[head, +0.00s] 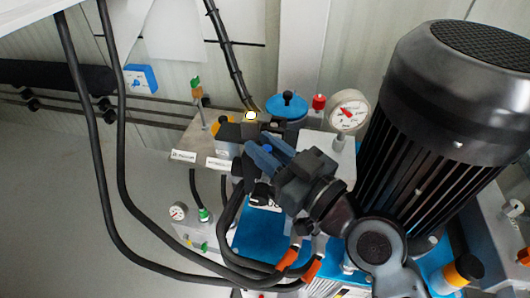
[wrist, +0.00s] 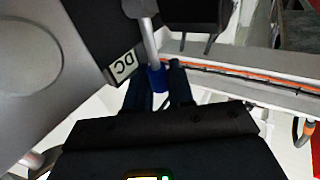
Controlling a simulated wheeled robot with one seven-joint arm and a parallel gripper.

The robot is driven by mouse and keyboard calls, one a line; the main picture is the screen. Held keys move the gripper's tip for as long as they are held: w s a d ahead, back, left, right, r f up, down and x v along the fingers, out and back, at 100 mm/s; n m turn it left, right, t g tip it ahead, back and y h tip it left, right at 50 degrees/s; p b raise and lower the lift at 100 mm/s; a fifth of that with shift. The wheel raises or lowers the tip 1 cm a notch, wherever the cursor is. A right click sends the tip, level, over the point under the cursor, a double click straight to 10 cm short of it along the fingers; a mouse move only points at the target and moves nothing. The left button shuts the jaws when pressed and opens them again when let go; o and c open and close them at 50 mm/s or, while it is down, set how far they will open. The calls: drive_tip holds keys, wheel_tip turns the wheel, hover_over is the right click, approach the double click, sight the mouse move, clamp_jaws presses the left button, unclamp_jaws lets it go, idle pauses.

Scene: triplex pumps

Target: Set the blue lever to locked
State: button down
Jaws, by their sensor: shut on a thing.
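The blue lever shows in the wrist view as a grey metal rod with a blue grip (wrist: 157,79) at its near end. My gripper (wrist: 162,76) is closed around this blue grip, with a dark finger on each side. In the head view my gripper (head: 262,153) reaches in from the lower right to the valve block at the centre. A small blue spot of the lever (head: 267,148) shows between its fingers. The lever's pivot and any lock marking are not clear. A white label reading "DC" (wrist: 123,66) sits beside the rod in the wrist view.
A large black motor (head: 430,110) stands at the right, close to my arm. A pressure gauge (head: 349,111), a blue cap (head: 287,103) and a red knob (head: 319,102) are near my gripper. Thick black hoses (head: 100,150) hang at the left and loop below it.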

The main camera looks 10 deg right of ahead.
idle(0.3)
drive_tip(key=c, duration=1.1)
unclamp_jaws()
drive_tip(key=v, duration=0.7)
drive_tip(key=shift+s+d+b, duration=0.2)
drive_tip(key=shift+s+b, duration=0.1)
drive_tip(key=shift+s, duration=0.05)
